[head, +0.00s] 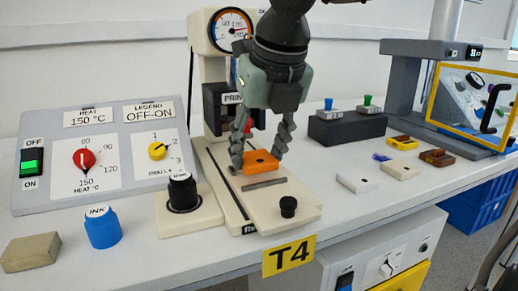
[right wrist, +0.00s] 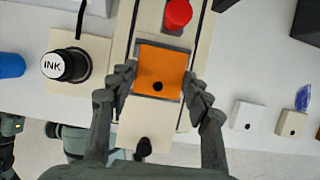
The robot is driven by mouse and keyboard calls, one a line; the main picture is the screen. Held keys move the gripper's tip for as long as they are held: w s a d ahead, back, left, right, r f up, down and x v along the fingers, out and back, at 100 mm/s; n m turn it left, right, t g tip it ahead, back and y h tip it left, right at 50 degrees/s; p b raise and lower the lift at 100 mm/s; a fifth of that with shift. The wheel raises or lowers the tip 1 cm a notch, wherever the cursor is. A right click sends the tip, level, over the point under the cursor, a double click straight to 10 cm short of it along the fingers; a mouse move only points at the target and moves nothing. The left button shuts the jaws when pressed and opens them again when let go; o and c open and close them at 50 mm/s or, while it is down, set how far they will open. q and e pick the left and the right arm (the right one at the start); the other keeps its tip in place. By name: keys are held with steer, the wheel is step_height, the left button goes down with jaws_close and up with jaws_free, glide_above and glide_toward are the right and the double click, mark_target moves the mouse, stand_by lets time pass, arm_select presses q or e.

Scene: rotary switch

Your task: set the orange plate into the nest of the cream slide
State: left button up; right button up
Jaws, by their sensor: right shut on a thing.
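The orange plate (head: 262,163) is a small square with a dark hole. My right gripper (head: 258,158) is shut on it, one finger on each side, and points down over the cream slide (head: 305,209). In the right wrist view the plate (right wrist: 161,66) lies between the fingers (right wrist: 160,86). A dark grey border, apparently of the nest (right wrist: 177,43), shows beyond it and partly around it. In the head view a grey strip shows on the slide in front of the plate. The plate seems slightly above the slide; the exact gap is unclear. My left gripper is not recognisable.
The slide's black knob (head: 288,206) is in front. The printing press (head: 203,58) with its dial stands behind. White (head: 357,183) and cream (head: 400,170) plates lie right. The T4 label (head: 289,256) marks the table edge.

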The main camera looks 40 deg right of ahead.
steer(key=shift+b, duration=0.4)
steer(key=shift+b, duration=0.35)
stand_by(0.7)
steer(key=shift+f+b, duration=1)
steer(key=shift+b, duration=0.15)
steer(key=o, duration=1.2)
steer(key=shift+r, duration=0.2)
steer(key=v, duration=1.2)
steer(key=shift+s+f, duration=0.15)
